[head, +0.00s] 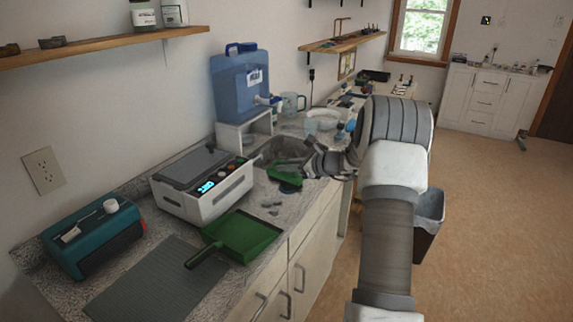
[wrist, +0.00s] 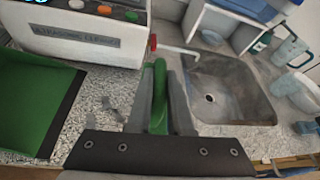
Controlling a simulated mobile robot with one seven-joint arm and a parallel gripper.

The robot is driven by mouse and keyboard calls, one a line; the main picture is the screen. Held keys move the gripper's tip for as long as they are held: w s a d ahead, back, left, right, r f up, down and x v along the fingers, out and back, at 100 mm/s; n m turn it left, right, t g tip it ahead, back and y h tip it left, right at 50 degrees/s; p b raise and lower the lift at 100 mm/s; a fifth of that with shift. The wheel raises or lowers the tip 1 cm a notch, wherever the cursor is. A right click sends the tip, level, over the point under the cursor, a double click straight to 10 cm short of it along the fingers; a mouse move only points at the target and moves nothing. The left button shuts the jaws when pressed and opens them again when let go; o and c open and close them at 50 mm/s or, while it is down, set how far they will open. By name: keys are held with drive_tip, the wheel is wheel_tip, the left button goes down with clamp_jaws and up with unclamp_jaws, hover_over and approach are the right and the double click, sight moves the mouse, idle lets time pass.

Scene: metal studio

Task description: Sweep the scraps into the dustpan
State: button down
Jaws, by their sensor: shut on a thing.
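The green dustpan (head: 243,236) lies flat on the speckled counter, its handle toward the front left. In the wrist view the dustpan (wrist: 32,105) is at the left, its dark lip facing right. A few small grey scraps (head: 273,212) lie on the counter just beyond the dustpan; some scraps (wrist: 106,103) also show in the wrist view between the lip and my gripper. My gripper (head: 304,170) is shut on a green tool, seemingly a brush (head: 285,176), beside the sink. Its green handle (wrist: 159,92) stands between the fingers; its lower end is hidden in the wrist view.
A white machine (head: 205,186) with a lit display stands behind the dustpan. A teal device (head: 95,238) and a grey ribbed mat (head: 160,280) are at the near left. The sink (head: 283,150) and a blue water jug (head: 240,85) are farther back.

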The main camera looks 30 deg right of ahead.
sight(293, 176)
drive_tip(key=shift+f+b, duration=1.1)
drive_tip(key=shift+f, duration=0.8)
drive_tip(key=shift+s+a+b, duration=0.6)
drive_tip(key=shift+s+a, duration=0.3)
drive_tip(key=shift+a, duration=0.7)
drive_tip(key=shift+s+a+b, duration=0.65)
drive_tip(key=shift+s+a, duration=0.25)
drive_tip(key=shift+a, duration=0.7)
drive_tip(key=shift+s+a+b, duration=0.6)
drive_tip(key=shift+s+a, duration=0.3)
drive_tip(key=shift+a, duration=0.7)
drive_tip(key=shift+s+a+r, duration=0.1)
drive_tip(key=shift+s+a, duration=0.15)
drive_tip(key=shift+a, duration=0.2)
drive_tip(key=shift+s+a+r, duration=0.1)
drive_tip(key=shift+s+a, duration=0.15)
drive_tip(key=shift+a, duration=0.2)
drive_tip(key=shift+s+a+b, duration=0.4)
drive_tip(key=shift+a+b, duration=0.1)
drive_tip(key=shift+a, duration=0.2)
drive_tip(key=shift+s+a+b, duration=0.4)
drive_tip(key=shift+a+b, duration=0.05)
drive_tip(key=shift+a, duration=0.3)
drive_tip(key=shift+s+a+b, duration=0.4)
drive_tip(key=shift+a+b, duration=0.1)
drive_tip(key=shift+a, duration=0.2)
drive_tip(key=shift+r+p, duration=2.1)
drive_tip(key=shift+r, duration=0.75)
drive_tip(key=shift+a, duration=0.1)
